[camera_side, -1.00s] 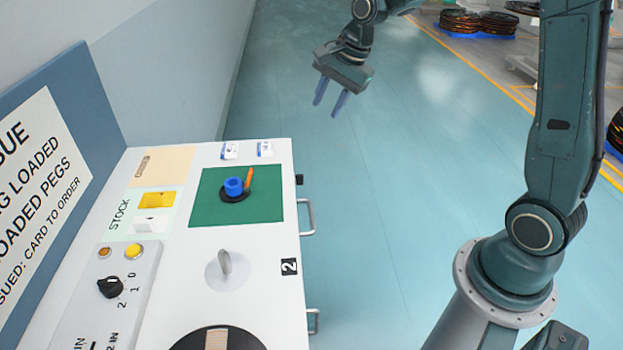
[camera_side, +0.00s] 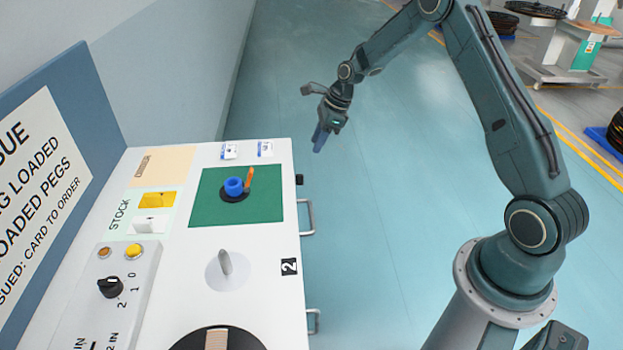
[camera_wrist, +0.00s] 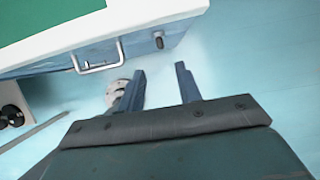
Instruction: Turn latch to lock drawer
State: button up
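The latch is a small dark knob (camera_side: 299,180) on the front side of the white-topped cabinet; it also shows in the wrist view (camera_wrist: 158,40), beside the drawer's handle. The drawer's metal bar handle (camera_side: 308,217) shows in the wrist view (camera_wrist: 99,62) too, on a blue front (camera_wrist: 120,52) under the top. No gap shows around this front. My gripper (camera_side: 319,140) is in the air off the cabinet, beyond the latch in the side view, touching nothing. In the wrist view its two fingers (camera_wrist: 160,68) are apart and empty, with the latch just ahead of them.
A grey upright tab (camera_side: 226,262) stands on a round plate. A second handle (camera_side: 314,321) is lower down.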

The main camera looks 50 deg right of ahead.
aim_at(299, 179)
jog(key=shift+f, duration=0.1)
jog(key=x, duration=1.3)
jog(key=shift+w+a+f, duration=0.1)
jog(key=shift+f, duration=0.2)
jog(key=c, duration=0.7)
jog(key=shift+c, duration=0.2)
jog(key=shift+a+t+h, duration=0.1)
jog(key=shift+t+h, duration=0.2)
jog(key=shift+s+a+n+t+h, duration=0.2)
jog(key=shift+n+t+h, duration=0.2)
jog(key=shift+t+h, duration=0.5)
jog(key=shift+s+a+f+n+t+h, duration=0.1)
jog(key=shift+n+t+h, duration=0.2)
jog(key=shift+t+h, duration=0.8)
jog(key=shift+t, duration=0.3)
